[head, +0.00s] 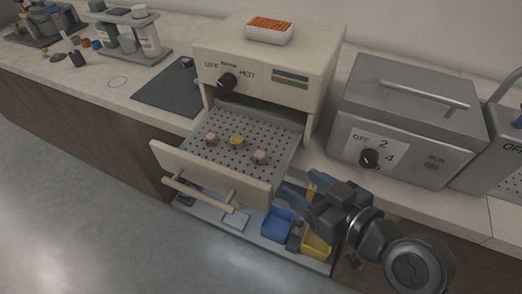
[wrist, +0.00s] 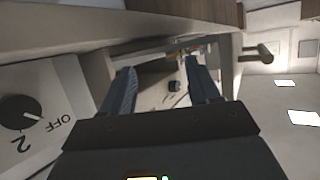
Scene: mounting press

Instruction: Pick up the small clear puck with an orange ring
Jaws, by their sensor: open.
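Several small things sit in the open, perforated drawer (head: 247,126) of the cream press in the head view. The middle small puck (head: 236,141) looks yellow-orange. A pinkish-red and pale puck (head: 211,139) lies to its left, and another similar one (head: 260,156) lies to its right. They are too small to tell for sure which is clear with an orange ring. My gripper (head: 306,187) is open, right of the drawer and apart from the pucks. Its two blue fingers are spread with nothing held between them in the wrist view (wrist: 159,80). No puck can be made out clearly there.
The drawer's front panel and handle (head: 200,193) stick out toward the floor. Below is a shelf with a blue bin (head: 277,224) and a yellow bin (head: 317,243). A grey machine with a dial (head: 405,120) stands right of the press.

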